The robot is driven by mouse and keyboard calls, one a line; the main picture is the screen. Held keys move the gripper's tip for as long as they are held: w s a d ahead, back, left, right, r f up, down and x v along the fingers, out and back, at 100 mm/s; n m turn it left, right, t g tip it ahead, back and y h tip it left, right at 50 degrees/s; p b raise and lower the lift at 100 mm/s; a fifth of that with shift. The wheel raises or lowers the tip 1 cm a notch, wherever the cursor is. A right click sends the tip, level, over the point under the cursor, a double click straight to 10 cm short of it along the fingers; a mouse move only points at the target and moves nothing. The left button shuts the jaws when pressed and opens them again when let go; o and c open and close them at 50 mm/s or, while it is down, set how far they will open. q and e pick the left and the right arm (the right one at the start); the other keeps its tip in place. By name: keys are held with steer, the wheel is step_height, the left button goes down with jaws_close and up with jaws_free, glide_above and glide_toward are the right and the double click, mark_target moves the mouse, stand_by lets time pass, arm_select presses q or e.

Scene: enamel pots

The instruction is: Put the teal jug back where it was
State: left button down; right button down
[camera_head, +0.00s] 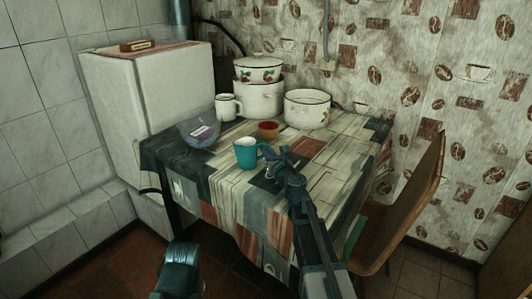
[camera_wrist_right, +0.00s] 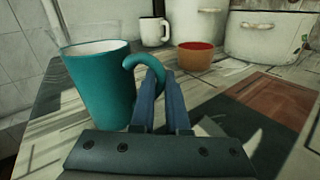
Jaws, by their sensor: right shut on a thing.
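The teal jug (camera_head: 245,153) is upright at the front part of the table, with its handle toward the right. It also shows large at the left in the right wrist view (camera_wrist_right: 98,88). My right gripper (camera_head: 272,156) reaches in from the lower right. Its fingers (camera_wrist_right: 162,88) are shut on the jug's handle. I cannot tell for sure whether the jug's base touches the tablecloth. My left arm shows at the bottom of the head view, and its fingertips are not visible.
A patterned cloth covers the table (camera_head: 325,165). A chair (camera_head: 405,205) stands at the right. The table's right front is clear.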

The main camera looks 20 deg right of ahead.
steer(key=c, duration=0.9)
jaws_free()
steer(key=shift+f, duration=0.1)
steer(key=shift+r, duration=0.2)
steer(key=s, duration=0.8)
steer(key=s+d, duration=0.1)
steer(key=s, duration=0.3)
steer(key=shift+f, duration=0.1)
